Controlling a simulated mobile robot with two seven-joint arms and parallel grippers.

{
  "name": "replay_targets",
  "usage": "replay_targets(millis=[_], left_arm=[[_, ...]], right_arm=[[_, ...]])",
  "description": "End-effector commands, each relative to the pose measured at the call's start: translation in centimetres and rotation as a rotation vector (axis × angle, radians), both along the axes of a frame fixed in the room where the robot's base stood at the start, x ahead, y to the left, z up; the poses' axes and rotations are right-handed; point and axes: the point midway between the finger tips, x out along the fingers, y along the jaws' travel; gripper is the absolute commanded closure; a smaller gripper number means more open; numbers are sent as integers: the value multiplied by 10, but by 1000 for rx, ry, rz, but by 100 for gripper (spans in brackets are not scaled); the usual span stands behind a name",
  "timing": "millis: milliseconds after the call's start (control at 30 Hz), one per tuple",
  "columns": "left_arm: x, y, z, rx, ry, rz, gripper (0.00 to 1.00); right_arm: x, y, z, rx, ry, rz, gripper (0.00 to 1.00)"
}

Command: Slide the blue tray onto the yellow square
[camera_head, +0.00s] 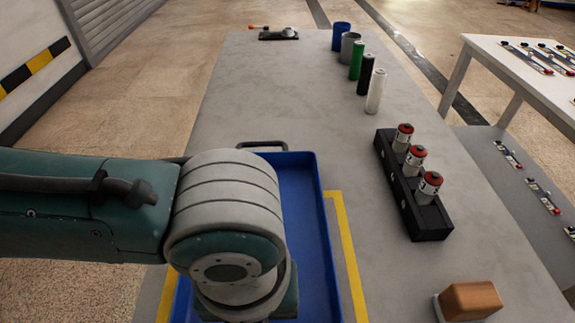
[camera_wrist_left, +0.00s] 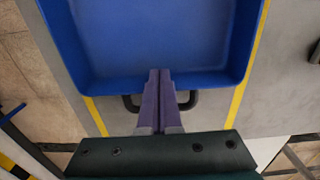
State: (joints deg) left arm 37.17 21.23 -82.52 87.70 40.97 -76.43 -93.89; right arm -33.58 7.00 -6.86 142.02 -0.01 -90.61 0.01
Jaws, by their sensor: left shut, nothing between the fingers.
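The blue tray (camera_head: 304,230) lies on the grey table in the head view, partly hidden by my left arm. It fills the top of the left wrist view (camera_wrist_left: 150,40); its inside looks empty. The yellow square (camera_head: 345,250) shows as an outline along the tray's right side, and its lines also show in the left wrist view (camera_wrist_left: 236,105). The tray's far end reaches past the outline's far corner. My left gripper (camera_wrist_left: 159,74) is shut and empty at the tray's end wall, over a dark handle (camera_wrist_left: 191,101). Contact is unclear. My right gripper is not in view.
A black rack (camera_head: 411,190) with red-topped cylinders stands right of the tray. Several cylinders, including a green one (camera_head: 357,60), line the far right.

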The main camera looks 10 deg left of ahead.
Motion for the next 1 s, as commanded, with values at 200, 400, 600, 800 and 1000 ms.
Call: replay_targets(millis=[200,400,600,800,1000], left_arm=[[-61,-19,10,-3,7,-4,100],[-103,-31,6,-2,4,-1,100],[-114,-35,3,-4,0,1,100],[-114,-35,2,-3,-1,1,100],[-113,-33,3,-2,-2,3,100]], right_arm=[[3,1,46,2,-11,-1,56],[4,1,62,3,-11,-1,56],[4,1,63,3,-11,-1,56],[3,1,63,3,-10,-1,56],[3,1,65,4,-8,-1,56]])
